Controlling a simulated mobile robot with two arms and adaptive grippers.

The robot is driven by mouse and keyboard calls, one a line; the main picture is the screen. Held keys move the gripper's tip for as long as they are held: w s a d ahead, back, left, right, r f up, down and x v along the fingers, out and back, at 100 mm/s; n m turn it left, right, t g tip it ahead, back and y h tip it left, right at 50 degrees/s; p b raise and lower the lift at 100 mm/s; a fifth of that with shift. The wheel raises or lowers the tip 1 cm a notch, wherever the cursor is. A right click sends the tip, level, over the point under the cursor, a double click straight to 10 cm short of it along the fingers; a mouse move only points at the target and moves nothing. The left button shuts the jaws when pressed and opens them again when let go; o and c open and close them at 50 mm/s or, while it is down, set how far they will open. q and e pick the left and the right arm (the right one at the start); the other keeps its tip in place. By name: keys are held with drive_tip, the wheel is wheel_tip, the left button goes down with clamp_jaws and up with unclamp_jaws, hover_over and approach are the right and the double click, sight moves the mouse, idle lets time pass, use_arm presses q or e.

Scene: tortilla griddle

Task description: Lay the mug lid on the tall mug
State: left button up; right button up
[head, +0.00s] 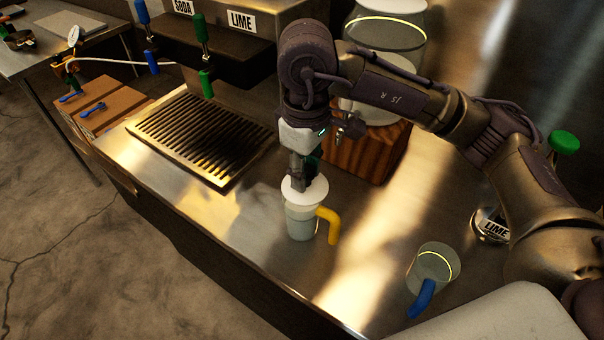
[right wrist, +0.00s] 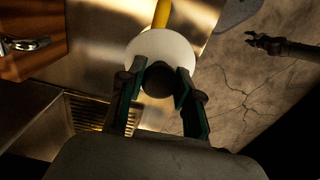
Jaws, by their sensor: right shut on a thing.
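The tall mug (head: 301,226) is a clear, pale cup with a yellow handle (head: 328,224). It stands upright on the steel counter. The mug lid (head: 305,193) is a round white disc, at the mug's mouth and roughly level. I cannot tell whether it touches the rim. My right gripper (head: 299,183) points down, its fingers shut on the lid's dark knob. In the right wrist view the lid (right wrist: 178,52) hides most of the mug, with the yellow handle beyond it. What looks like my left gripper (right wrist: 262,42) is small at that view's upper right; its jaws are unclear.
A clear mug with a blue handle (head: 432,268) stands at the right. A wooden block (head: 369,150) bearing a large glass jar (head: 385,50) is behind. A drip grate (head: 200,135) lies left under the soda taps. The counter's front edge is close to the tall mug.

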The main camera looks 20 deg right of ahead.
drive_tip(key=shift+w+f+p, duration=0.4)
drive_tip(key=shift+w+f, duration=0.55)
drive_tip(key=shift+w, duration=0.2)
wheel_tip(320, 180, down, 3)
drive_tip(key=shift+s+p, duration=0.15)
drive_tip(key=shift+p, duration=0.55)
drive_tip(key=shift+f, duration=0.2)
drive_tip(key=o, duration=1)
use_arm(q)
drive_tip(key=w+r, duration=0.2)
drive_tip(key=w, duration=0.1)
drive_tip(key=shift+w+d+r, duration=0.15)
drive_tip(key=shift+w, duration=0.1)
